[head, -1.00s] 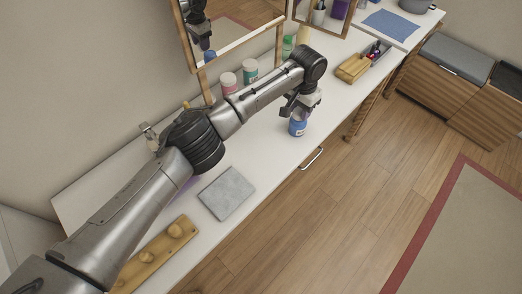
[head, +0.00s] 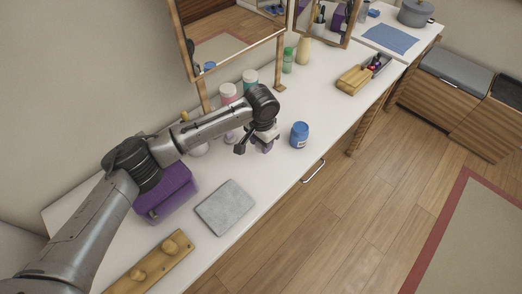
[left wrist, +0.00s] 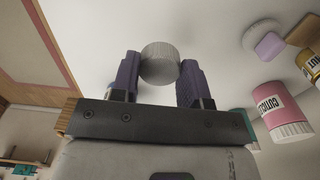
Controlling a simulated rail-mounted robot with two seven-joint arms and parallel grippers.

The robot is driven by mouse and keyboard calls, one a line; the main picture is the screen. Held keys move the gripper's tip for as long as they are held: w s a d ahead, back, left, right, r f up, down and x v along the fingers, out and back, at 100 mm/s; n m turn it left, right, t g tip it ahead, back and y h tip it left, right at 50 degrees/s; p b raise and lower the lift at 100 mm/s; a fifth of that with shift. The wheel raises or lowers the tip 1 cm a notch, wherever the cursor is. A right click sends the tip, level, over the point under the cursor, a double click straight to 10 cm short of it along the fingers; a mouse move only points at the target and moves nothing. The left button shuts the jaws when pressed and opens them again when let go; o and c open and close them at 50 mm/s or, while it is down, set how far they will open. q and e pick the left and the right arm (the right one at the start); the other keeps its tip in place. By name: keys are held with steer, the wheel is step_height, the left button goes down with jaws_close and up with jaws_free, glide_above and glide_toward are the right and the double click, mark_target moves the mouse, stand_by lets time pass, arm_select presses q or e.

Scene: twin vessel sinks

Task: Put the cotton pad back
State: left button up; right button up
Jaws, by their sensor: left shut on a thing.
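My left gripper (head: 256,147) is low over the white counter, left of the blue jar (head: 300,134). In the left wrist view the gripper (left wrist: 156,75) is shut on a pale grey round piece (left wrist: 160,63). The piece is a short cylinder with a finely ridged side, like a jar lid. It is hidden in the head view. I cannot pick out a cotton pad for certain. The blue jar stands upright on the counter, apart from the gripper. My right gripper is not in view.
Counter right of the blue jar is clear.

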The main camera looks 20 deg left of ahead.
arm_select(q)
steer(key=shift+f+b, duration=0.95)
steer(key=shift+f, duration=1.15)
steer(key=o, duration=0.8)
steer(key=shift+o, duration=0.2)
steer(key=shift+r, duration=0.35)
step_height(320, 180, up, 12)
steer(key=p, duration=0.4)
steer(key=shift+f+p, duration=0.25)
steer(key=shift+p, duration=0.05)
